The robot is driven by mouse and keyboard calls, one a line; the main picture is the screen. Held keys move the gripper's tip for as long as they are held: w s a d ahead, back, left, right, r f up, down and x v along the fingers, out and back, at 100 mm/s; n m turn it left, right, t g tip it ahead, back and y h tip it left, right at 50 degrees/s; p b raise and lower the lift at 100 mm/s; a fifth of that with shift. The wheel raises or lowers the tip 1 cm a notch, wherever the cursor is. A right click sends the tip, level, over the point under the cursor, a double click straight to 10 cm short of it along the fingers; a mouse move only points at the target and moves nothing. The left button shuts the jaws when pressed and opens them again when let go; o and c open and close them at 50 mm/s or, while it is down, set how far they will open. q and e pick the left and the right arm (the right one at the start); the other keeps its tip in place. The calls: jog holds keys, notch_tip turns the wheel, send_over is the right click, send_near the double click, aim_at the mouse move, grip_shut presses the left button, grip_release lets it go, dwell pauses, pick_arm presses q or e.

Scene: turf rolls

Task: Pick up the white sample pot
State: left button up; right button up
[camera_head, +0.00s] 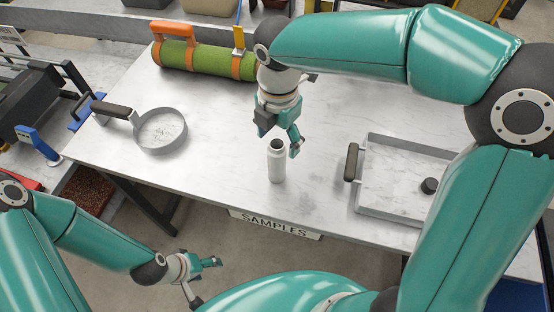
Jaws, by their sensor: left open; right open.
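The white sample pot (276,163) stands upright near the front edge of the grey-white table (215,185), in the middle of the head view. It is a small cylinder with a dark opening at its top. My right gripper (279,142) hangs from above with its fingers open, just over and behind the pot's top. One finger shows to the right of the pot's neck; whether it touches the pot I cannot tell. My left gripper (205,268) is open and empty, low in front of the table and away from the pot.
A round grey pan (160,146) with a dark handle lies at left. A green turf roll (200,62) in an orange carrier lies at the back. A square tray (395,212) with a dark handle lies at right. A SAMPLES sign (274,224) hangs on the front edge.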

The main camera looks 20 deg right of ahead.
aim_at(277, 160)
notch_tip(277, 160, down, 9)
jog(key=shift+w+a+p, duration=0.1)
jog(key=shift+p, duration=0.35)
grip_shut()
dwell(0.4)
jog(key=shift+r, duration=0.1)
